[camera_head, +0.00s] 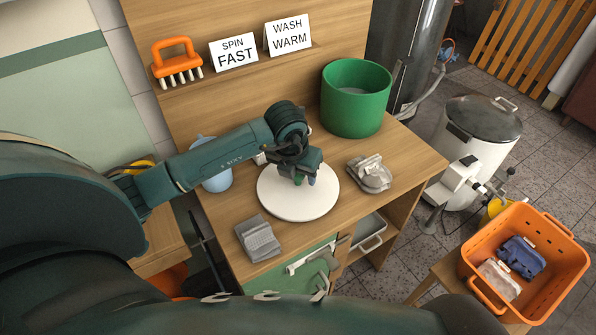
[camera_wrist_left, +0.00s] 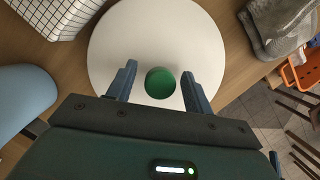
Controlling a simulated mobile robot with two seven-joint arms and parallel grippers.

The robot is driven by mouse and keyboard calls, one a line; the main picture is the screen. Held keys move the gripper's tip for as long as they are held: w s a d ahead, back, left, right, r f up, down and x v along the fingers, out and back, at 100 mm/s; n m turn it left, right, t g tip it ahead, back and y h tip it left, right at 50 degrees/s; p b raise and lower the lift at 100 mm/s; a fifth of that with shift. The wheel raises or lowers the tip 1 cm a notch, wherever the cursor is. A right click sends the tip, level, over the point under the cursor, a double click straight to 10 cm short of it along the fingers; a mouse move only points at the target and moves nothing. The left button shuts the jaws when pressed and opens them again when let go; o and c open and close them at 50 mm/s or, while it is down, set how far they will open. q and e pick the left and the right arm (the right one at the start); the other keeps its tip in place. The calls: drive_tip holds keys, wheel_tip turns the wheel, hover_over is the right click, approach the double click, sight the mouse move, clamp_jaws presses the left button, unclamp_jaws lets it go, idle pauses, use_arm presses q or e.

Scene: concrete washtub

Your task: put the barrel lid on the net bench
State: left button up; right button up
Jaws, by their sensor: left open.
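The barrel lid, a round white disc (camera_head: 285,205), lies flat on a wooden worktop. It has a green round knob (camera_wrist_left: 160,83) at its middle. My left gripper (camera_head: 303,180) reaches in from the left, just above the lid. In the left wrist view my left gripper (camera_wrist_left: 159,72) is open, with one blue finger on each side of the knob; I cannot tell whether they touch it. The lid's white face (camera_wrist_left: 125,35) fills the middle there. My right gripper is not in view. I cannot tell which piece of furniture is the net bench.
A green tub (camera_head: 355,110) stands behind the lid. A grey bundle (camera_head: 370,174), a grey ribbed item (camera_head: 257,240) and a blue vessel (camera_head: 216,178) surround it. An orange crate (camera_head: 540,225) stands at lower right. A grey lidded barrel (camera_head: 470,160) stands on the floor.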

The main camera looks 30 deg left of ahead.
sight(292, 194)
use_arm(q)
drive_tip(key=v, duration=1.2)
drive_tip(key=shift+r, duration=0.1)
